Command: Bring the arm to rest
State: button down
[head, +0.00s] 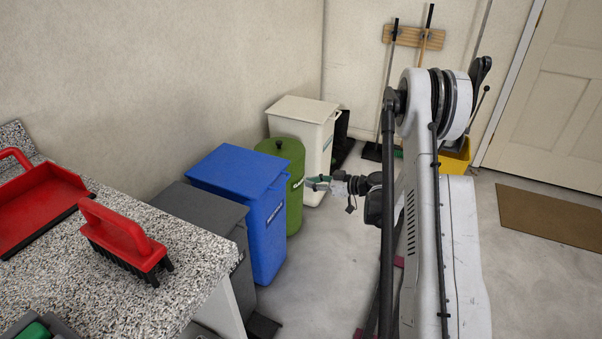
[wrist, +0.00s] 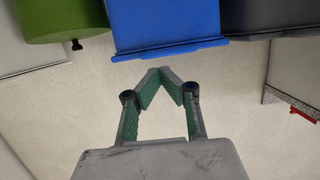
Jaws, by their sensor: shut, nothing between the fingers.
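The blue bin (wrist: 168,25) lies just beyond the fingertips in that view, with a strip of bare surface between. My arm's large white links fill the right middle of the head view and hide part of the floor and back wall.
A grey bin (head: 205,215), blue bin (head: 243,200) and white bin (head: 302,125) line the left wall. A speckled counter (head: 190,235) holds a red brush (head: 120,240) and red dustpan (head: 35,205). Brooms (head: 390,90) and a yellow bucket (head: 455,160) stand behind my arm.

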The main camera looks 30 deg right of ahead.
jog(key=s+a+r+m+g+h, duration=0.2)
jog(key=s+a+r, duration=0.3)
jog(key=a+r, duration=0.4)
jog(key=s+a+r+m+g+h, duration=0.2)
jog(key=s+a+r, duration=0.35)
jog(key=r, duration=0.55)
jog(key=s+a+r+m+h, duration=0.1)
jog(key=s+a+r+h, duration=0.1)
jog(key=s, duration=0.7)
jog(key=s+a+r+m+h, duration=0.1)
jog(key=s+a, duration=0.1)
jog(key=s, duration=0.6)
jog(key=s+a+r+m+h, duration=0.2)
jog(key=s, duration=0.7)
notch_tip(320, 180, up, 13)
jog(key=p, duration=1.3)
